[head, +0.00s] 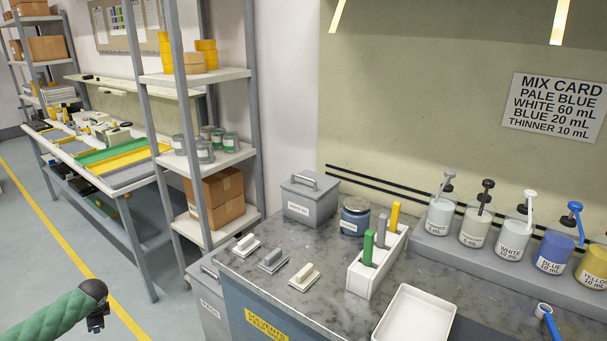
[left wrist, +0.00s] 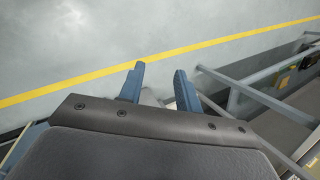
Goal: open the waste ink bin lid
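A grey lidded box (head: 309,204) with a bar handle on its shut lid stands at the back left of the grey counter; the small print on its label is hard to read. A second grey bin (head: 210,308) stands on the floor at the counter's left end, partly cut off, its label also unclear. I cannot tell from the labels which is the waste ink bin. My left gripper (head: 97,322) hangs over the floor left of the counter, apart from both. In the left wrist view its two fingers (left wrist: 158,84) are spread and empty. My right gripper is not in view.
The counter (head: 335,258) holds a dark blue jar (head: 354,217), several small handled blocks, a white holder (head: 372,278), a white tray (head: 415,314) and several pump bottles. A metal shelf rack (head: 205,160) stands behind the counter's left end. Floor around my left gripper is clear.

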